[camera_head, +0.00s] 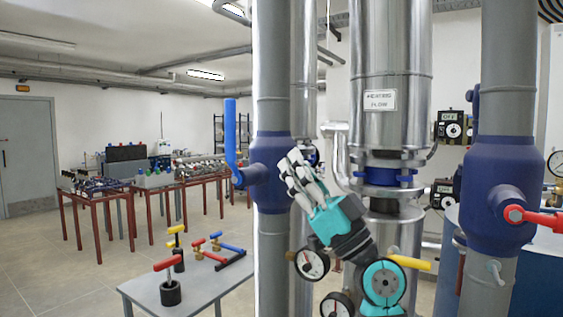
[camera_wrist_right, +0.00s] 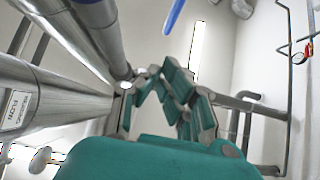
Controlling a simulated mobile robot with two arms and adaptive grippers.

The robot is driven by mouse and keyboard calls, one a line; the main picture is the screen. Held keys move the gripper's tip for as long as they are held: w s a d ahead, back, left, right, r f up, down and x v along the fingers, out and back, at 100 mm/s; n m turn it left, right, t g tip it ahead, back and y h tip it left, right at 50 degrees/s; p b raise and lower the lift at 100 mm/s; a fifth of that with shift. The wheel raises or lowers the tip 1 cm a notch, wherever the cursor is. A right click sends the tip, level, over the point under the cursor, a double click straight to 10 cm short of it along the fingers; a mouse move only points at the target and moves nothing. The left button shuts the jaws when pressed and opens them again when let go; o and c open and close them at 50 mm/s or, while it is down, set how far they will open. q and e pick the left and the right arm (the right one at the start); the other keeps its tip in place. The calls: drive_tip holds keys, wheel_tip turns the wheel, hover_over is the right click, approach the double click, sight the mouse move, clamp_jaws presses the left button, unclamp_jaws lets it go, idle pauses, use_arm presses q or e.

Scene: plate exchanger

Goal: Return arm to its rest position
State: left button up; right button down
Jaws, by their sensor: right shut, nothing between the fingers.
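My right gripper (camera_head: 287,166) is raised in the middle of the head view, with its fingers pointing up and to the left. It is shut and empty. It appears in front of the dark blue valve body (camera_head: 267,172) on the grey pipe; I cannot tell whether they touch. The teal wrist and my right arm's lower joint (camera_head: 384,284) are below it. The right wrist view shows the gripper fingers (camera_wrist_right: 155,72) against pipes, ceiling and wall. My left gripper is not in view.
A blue lever (camera_head: 230,140) points up left of the gripper. A metal flow pipe (camera_head: 391,60), gauges (camera_head: 311,264) and a red lever (camera_head: 540,219) are to the right. A grey table (camera_head: 200,283) with spare valve handles stands lower left. Open floor lies beyond it.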

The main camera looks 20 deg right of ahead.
drive_tip(key=s+a+f+m+g+h, duration=0.1)
drive_tip(key=a+f+g+h, duration=0.15)
drive_tip(key=f, duration=1.15)
drive_tip(key=s+a+f+m+g+h, duration=0.15)
drive_tip(key=f+g+h, duration=0.25)
drive_tip(key=f, duration=0.9)
drive_tip(key=s+a+f+g+h, duration=0.1)
drive_tip(key=a+f+g+h, duration=0.15)
drive_tip(key=f, duration=1.15)
drive_tip(key=s+d+f+m+g+h, duration=0.15)
drive_tip(key=s+f+g+h, duration=0.25)
drive_tip(key=s+f, duration=0.8)
drive_tip(key=s+d+f+m+g+h, duration=0.2)
drive_tip(key=s+d+f+g+h, duration=0.25)
drive_tip(key=s+f, duration=0.75)
wheel_tip(320, 180, down, 23)
drive_tip(key=s+g, duration=0.2)
drive_tip(key=s, duration=0.1)
drive_tip(key=s+d+f, duration=0.2)
drive_tip(key=s+f, duration=0.6)
drive_tip(key=s+d+f+g, duration=0.1)
drive_tip(key=s+f, duration=0.7)
drive_tip(key=f, duration=0.1)
drive_tip(key=shift+s+d+n, duration=0.3)
drive_tip(key=shift+d+n, duration=0.05)
drive_tip(key=shift+n, duration=0.05)
